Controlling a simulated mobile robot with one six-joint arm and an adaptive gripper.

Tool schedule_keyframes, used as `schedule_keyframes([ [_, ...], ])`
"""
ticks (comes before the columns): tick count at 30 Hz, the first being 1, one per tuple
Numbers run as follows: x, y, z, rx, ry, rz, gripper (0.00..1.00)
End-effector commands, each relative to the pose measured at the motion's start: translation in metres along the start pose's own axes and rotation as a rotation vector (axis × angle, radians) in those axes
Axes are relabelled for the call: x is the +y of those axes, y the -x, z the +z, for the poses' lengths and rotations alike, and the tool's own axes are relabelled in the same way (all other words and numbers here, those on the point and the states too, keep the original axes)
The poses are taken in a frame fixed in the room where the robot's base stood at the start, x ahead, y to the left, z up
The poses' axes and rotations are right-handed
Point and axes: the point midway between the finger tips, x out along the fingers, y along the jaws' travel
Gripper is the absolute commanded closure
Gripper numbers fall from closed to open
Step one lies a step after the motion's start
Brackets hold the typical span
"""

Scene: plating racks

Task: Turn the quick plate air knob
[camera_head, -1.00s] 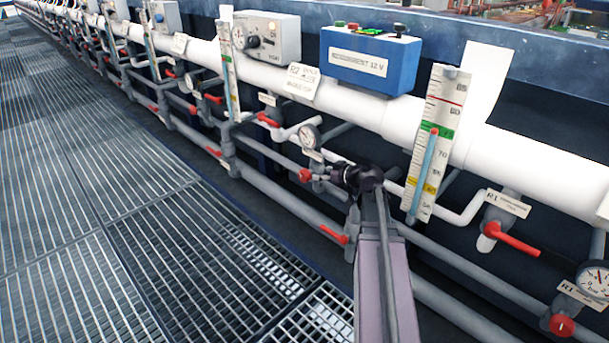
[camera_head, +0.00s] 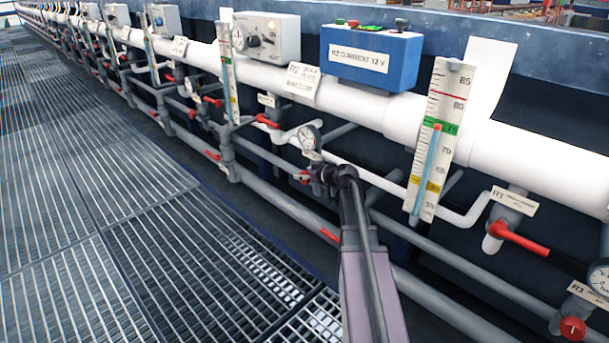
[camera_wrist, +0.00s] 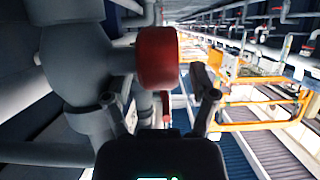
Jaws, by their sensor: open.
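The red knob (camera_head: 303,177) sits on the grey pipe fitting below a round gauge (camera_head: 309,137). In the wrist view the same red knob (camera_wrist: 158,58) is large, just beyond my fingertips and roughly midway between them. My gripper (camera_head: 314,180) is at the knob from the right in the head view. In the wrist view my gripper (camera_wrist: 162,100) is open, one finger on each side, with nothing held. I cannot tell whether a finger touches the knob. The gripper partly hides the fitting in the head view.
White and grey pipes run along the dark wall with several red valve levers (camera_head: 518,241). A blue box (camera_head: 371,57) and a tall scale (camera_head: 440,140) stand above my arm. Another red knob (camera_head: 572,329) is at lower right. The grated floor (camera_head: 130,220) is clear.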

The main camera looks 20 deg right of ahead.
Motion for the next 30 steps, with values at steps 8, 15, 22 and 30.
schedule_keyframes([
  [8, 0.0001, 0.0003, 0.0000, 0.000, 0.000, 0.000, 0.76],
  [15, -0.0002, 0.0001, 0.0003, 0.001, 0.000, -0.001, 1.00],
  [22, -0.0008, -0.0006, 0.0039, 0.048, 0.000, -0.003, 1.00],
  [30, -0.0010, 0.0006, 0.0061, 0.168, 0.000, -0.004, 1.00],
])
